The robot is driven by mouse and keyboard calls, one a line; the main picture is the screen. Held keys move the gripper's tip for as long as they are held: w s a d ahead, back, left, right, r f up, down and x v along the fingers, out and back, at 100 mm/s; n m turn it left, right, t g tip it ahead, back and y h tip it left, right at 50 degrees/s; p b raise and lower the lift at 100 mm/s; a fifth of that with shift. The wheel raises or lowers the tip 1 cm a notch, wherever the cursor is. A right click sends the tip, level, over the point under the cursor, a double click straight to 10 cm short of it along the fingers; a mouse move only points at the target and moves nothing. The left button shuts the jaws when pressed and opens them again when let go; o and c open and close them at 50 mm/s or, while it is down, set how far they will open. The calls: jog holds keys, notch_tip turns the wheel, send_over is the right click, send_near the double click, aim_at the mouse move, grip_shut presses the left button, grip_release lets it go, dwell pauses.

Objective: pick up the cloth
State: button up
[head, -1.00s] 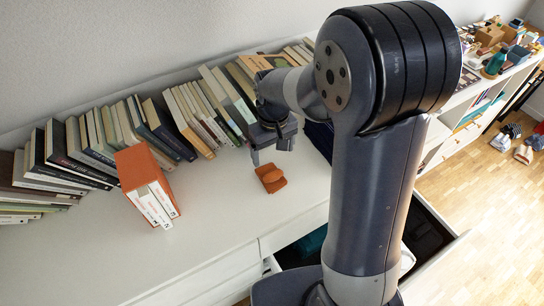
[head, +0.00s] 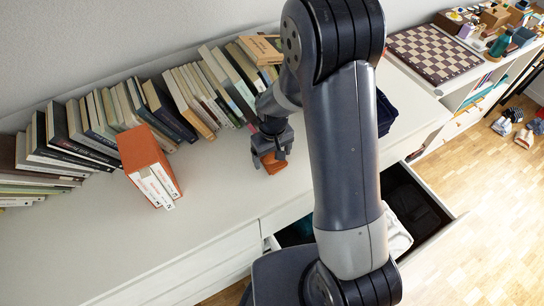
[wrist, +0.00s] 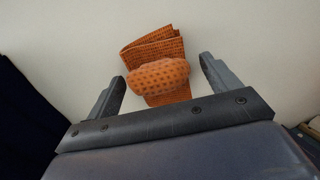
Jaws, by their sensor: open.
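The cloth (wrist: 158,76) is orange with a small dark pattern and lies folded on the white top, with a rounded bulge on its near side. In the head view the cloth (head: 273,164) is partly hidden by my gripper (head: 270,157). In the wrist view my gripper (wrist: 163,78) is open, with one finger on each side of the cloth. Gaps show between the cloth and both fingers, and nothing is held. How far the fingertips are above the surface is hard to tell.
Leaning books (head: 190,98) line the wall behind my gripper. A dark blue bin (head: 386,112) is to the right. An open drawer (head: 412,200) sticks out below, holding dark and white items. The white top (head: 215,215) in front is clear.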

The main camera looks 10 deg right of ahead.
aim_at(273, 153)
jog(key=shift+c, duration=0.4)
jog(key=c, duration=1.1)
jog(key=shift+o, duration=0.2)
notch_tip(273, 153, up, 10)
